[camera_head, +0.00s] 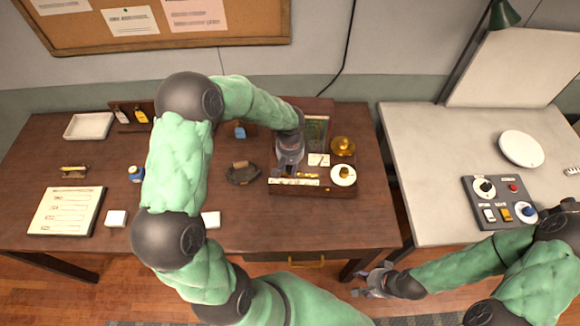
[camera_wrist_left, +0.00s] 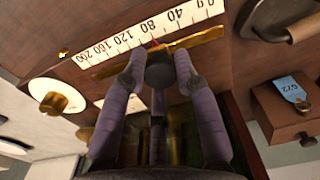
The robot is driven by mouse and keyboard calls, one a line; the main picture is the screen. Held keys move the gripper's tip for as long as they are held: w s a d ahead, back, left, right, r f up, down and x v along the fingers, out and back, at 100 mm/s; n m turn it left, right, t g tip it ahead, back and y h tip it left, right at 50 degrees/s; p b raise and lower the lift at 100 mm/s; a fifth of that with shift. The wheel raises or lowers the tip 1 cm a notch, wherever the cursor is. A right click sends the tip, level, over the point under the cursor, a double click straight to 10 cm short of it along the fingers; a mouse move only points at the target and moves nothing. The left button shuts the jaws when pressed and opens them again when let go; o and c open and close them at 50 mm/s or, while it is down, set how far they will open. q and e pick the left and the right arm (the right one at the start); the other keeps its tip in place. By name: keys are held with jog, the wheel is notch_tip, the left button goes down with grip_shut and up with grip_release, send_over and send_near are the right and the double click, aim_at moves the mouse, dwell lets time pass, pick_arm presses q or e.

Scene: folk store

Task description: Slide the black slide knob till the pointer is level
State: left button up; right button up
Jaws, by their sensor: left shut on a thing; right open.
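A wooden scale box (camera_head: 312,190) stands on the brown desk, with a white strip (camera_head: 293,182) along its front. In the left wrist view this strip (camera_wrist_left: 185,38) is numbered in grams from 0 to 200, and a brass rail (camera_wrist_left: 205,38) runs along it. My right gripper (camera_head: 372,283) is open and empty, below the gap between the tables.
A control panel (camera_head: 499,203) and a white plate (camera_head: 521,149) are on the pale right table.

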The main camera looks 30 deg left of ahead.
pick_arm(q)
jog(key=shift+d+f, duration=0.1)
jog(key=shift+d, duration=0.05)
jog(key=shift+w+d+b, duration=0.2)
jog(key=shift+w+d, duration=0.1)
jog(key=shift+d, duration=0.3)
jog(key=shift+w+d+b, duration=0.2)
jog(key=shift+w+d, duration=0.05)
jog(key=shift+d, duration=0.3)
jog(key=o, duration=0.9)
jog(key=shift+a, duration=0.1)
notch_tip(320, 180, up, 7)
jog(key=p, duration=0.4)
